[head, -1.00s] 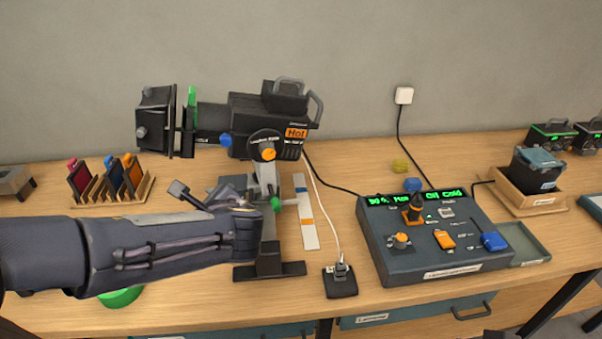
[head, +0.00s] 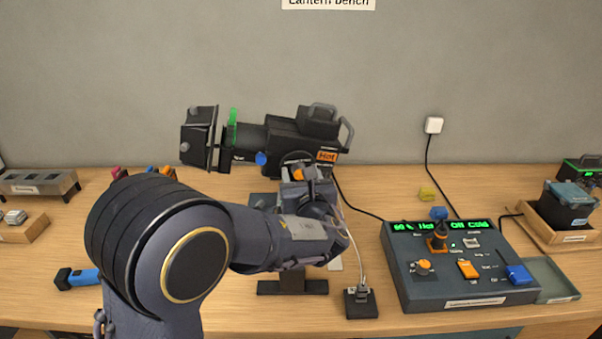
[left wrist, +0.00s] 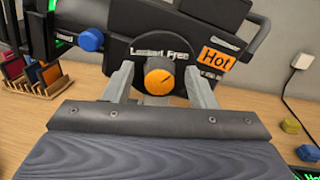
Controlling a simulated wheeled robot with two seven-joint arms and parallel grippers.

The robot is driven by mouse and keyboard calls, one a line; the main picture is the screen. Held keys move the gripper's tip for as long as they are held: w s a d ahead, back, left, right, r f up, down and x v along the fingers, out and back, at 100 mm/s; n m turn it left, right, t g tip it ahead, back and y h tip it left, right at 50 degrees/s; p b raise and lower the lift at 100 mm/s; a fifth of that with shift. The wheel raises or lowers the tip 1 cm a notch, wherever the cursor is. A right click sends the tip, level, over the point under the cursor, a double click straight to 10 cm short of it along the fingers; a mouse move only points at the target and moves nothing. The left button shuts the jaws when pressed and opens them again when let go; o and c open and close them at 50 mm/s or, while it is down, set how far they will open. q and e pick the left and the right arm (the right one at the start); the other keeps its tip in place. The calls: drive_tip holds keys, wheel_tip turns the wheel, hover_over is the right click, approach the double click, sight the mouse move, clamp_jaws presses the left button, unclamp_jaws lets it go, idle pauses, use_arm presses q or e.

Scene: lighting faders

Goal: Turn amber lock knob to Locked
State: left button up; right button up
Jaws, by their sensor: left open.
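The amber lock knob (left wrist: 159,76) sits on the dark round plate of the black lantern (head: 295,135). Small lettering reading "Locked" and "Free" shows just above it in the left wrist view. In the head view the knob (head: 298,173) is partly covered by my left gripper. My left gripper (left wrist: 160,84) is open, with one finger on each side of the knob. I see no clear contact between fingers and knob. The direction the knob points is hard to read. My right gripper is not in view.
A blue knob (left wrist: 90,39) lies left of the amber one on the lantern. An orange "Hot" tag (left wrist: 216,59) is on the right. The control desk (head: 470,290) stands right on the bench. A black socket box (head: 360,303) with a white cable lies in front of the stand.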

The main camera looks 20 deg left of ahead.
use_arm(q)
drive_tip(key=shift+c, duration=0.4)
drive_tip(key=c, duration=0.9)
drive_tip(key=shift+f+n+b, duration=0.15)
drive_tip(key=shift+n+b, duration=0.15)
drive_tip(key=shift+b, duration=0.4)
drive_tip(key=n+b, duration=0.4)
drive_tip(key=b, duration=0.3)
drive_tip(key=n+b, duration=0.5)
drive_tip(key=b, duration=0.2)
drive_tip(key=n+b, duration=0.5)
drive_tip(key=b, duration=0.2)
drive_tip(key=shift+a+f+b, duration=0.2)
drive_tip(key=shift+f+b, duration=0.1)
drive_tip(key=shift+b, duration=0.1)
drive_tip(key=shift+r+n+b, duration=0.2)
drive_tip(key=shift+n+b, duration=1.3)
drive_tip(key=shift+n, duration=0.2)
drive_tip(key=shift+s, duration=0.1)
drive_tip(key=o, duration=1)
drive_tip(key=shift+r, duration=0.1)
